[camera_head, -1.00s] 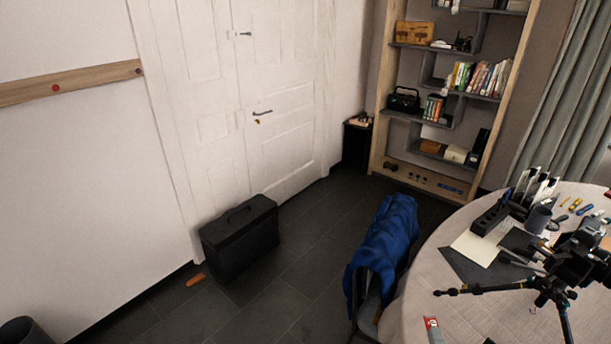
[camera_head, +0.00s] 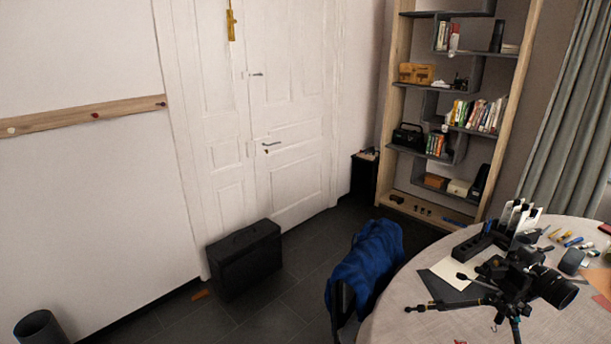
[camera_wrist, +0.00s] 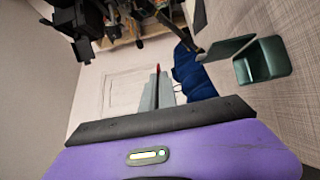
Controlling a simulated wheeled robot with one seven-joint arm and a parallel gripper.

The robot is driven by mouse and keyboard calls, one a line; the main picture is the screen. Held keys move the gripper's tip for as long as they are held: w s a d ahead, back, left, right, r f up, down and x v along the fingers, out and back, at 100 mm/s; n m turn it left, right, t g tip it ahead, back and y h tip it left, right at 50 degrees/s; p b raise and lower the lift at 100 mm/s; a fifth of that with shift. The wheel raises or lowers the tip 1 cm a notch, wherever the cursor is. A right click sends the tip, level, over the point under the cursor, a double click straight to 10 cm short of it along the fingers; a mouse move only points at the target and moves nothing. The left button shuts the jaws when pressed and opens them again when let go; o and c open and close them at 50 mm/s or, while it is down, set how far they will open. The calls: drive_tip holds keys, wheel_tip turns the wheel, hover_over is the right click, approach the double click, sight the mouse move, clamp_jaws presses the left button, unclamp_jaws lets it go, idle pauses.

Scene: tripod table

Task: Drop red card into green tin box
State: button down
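My gripper (camera_wrist: 157,76) shows in the wrist view with its grey fingers close together. A thin red sliver, the red card (camera_wrist: 158,68) seen nearly edge-on, stands between the fingertips. The green tin box (camera_wrist: 245,71) is at the upper right of the wrist view, on the light table surface. It is open, and my gripper is to its left in the picture, apart from it. A dark green flat piece beside the box may be its lid. I do not make out the box or my gripper in the head view.
The round table (camera_head: 400,318) fills the lower right of the head view. A camera on a small tripod (camera_head: 522,285) stands on it, among pens and a dark organiser (camera_head: 480,243). A chair with a blue jacket (camera_head: 365,265) is at its left edge. A black case (camera_head: 245,262) stands by the door.

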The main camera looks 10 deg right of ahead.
wheel_tip(320, 180, down, 5)
drive_tip(key=b, duration=0.4)
drive_tip(key=shift+f, duration=0.2)
drive_tip(key=c, duration=1.6)
unclamp_jaws()
drive_tip(key=b+v, duration=0.1)
drive_tip(key=v, duration=0.7)
